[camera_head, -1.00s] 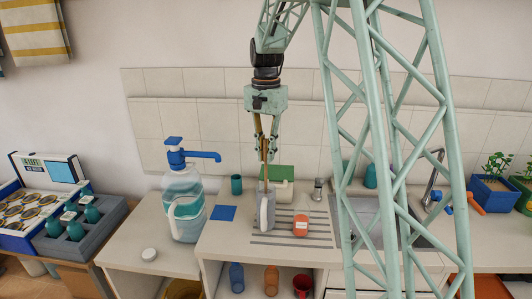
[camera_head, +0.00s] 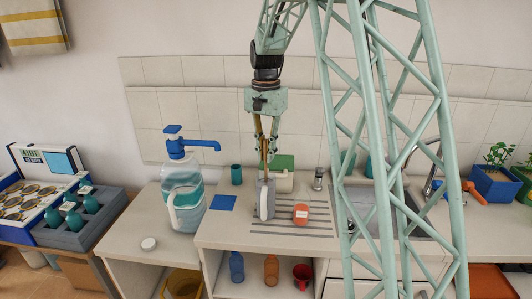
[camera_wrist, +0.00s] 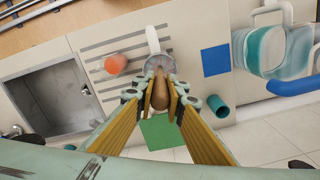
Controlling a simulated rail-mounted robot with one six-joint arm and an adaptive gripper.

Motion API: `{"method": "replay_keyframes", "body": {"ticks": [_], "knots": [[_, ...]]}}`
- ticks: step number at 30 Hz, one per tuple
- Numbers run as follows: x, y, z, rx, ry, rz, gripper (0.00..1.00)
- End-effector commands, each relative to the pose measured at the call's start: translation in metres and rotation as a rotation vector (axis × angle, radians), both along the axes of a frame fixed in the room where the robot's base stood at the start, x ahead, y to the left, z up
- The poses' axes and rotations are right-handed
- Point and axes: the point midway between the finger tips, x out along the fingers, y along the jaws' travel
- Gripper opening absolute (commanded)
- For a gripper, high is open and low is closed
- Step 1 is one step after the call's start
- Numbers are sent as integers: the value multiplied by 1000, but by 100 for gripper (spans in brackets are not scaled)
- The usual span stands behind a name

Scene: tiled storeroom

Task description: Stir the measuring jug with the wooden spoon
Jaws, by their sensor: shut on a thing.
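The measuring jug (camera_head: 264,203) is a grey-white upright vessel with a handle, standing on the counter. It also shows in the wrist view (camera_wrist: 153,43). The wooden spoon (camera_head: 264,160) is brown and near upright. My gripper (camera_head: 266,140) is above the jug, shut on the spoon's upper part. In the wrist view the spoon (camera_wrist: 160,92) lies between my fingertips, over the jug's opening. Its lower end is hidden by the jug's wall and appears to be inside the jug.
An orange-red container (camera_head: 301,215) stands close right of the jug. A blue square (camera_head: 222,202) and a large water bottle with a blue pump (camera_head: 183,199) are on the left. A green-topped box (camera_head: 284,175) stands behind. The sink (camera_head: 360,205) is on the right.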

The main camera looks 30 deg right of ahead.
Motion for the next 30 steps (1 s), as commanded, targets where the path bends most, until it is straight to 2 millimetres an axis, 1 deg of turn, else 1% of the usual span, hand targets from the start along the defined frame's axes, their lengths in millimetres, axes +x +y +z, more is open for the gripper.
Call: {"method": "replay_keyframes", "body": {"ticks": [7,23,30], "knots": [[0,0,-6,0,0,0,4],[0,0,-6,0,0,0,4],[5,-4,-6,0,1,0,4]]}}
